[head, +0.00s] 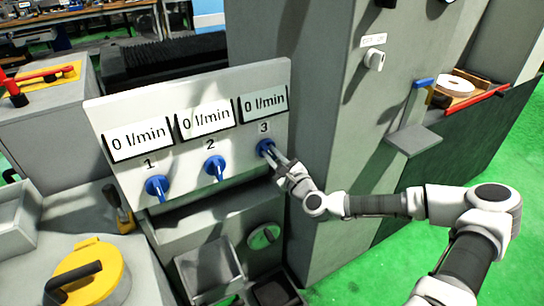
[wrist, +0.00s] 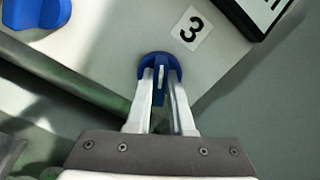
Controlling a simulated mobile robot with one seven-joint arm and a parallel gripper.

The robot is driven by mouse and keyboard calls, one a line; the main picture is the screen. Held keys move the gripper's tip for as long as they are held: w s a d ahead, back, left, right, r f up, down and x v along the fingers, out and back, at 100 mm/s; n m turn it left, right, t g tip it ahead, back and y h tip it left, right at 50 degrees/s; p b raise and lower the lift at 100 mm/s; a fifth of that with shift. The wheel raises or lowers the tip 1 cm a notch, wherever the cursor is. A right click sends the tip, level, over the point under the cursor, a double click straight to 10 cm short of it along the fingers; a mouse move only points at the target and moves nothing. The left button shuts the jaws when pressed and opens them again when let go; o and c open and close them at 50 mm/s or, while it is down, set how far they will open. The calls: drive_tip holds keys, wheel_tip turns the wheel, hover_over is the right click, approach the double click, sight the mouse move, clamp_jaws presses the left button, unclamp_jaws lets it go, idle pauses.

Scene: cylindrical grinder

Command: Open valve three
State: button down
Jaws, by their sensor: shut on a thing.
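Valve three is a blue knob (head: 265,147) under the label 3 on the white panel (head: 183,190). Its display (head: 264,104) reads 0 l/min. My gripper (head: 277,158) reaches it from the lower right. In the wrist view my gripper (wrist: 160,82) has its two fingers on either side of the blue handle of valve three (wrist: 159,62), shut on it. The fingers hide part of the handle. The blue valves one (head: 157,187) and two (head: 214,167) stand to the left, with handles pointing down and displays at 0 l/min.
A grey cabinet (head: 307,120) rises right behind the panel, with a white rotary switch (head: 374,60) and a small shelf (head: 413,139). A yellow round cover with a black handle (head: 88,275) is at lower left. Small open bins (head: 208,270) sit below the panel. Green floor is free at right.

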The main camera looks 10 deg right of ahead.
drive_tip(key=n, duration=0.2)
drive_tip(key=n+b, duration=0.1)
drive_tip(key=n, duration=0.4)
drive_tip(key=shift+a+f+b, duration=0.15)
drive_tip(key=shift+f+b, duration=0.1)
drive_tip(key=shift+b, duration=0.05)
drive_tip(key=shift+d+f+n+b, duration=0.1)
drive_tip(key=shift+n+b, duration=1.75)
drive_tip(key=shift+n, duration=1.75)
drive_tip(key=shift+d+f+n+b, duration=0.15)
drive_tip(key=shift+n+b, duration=1.7)
drive_tip(key=shift+n, duration=1.75)
drive_tip(key=shift+d+f+n+b, duration=0.1)
drive_tip(key=shift+n+b, duration=1.75)
drive_tip(key=shift+n, duration=1.75)
drive_tip(key=c, duration=0.8)
unclamp_jaws()
drive_tip(key=shift+a, duration=0.1)
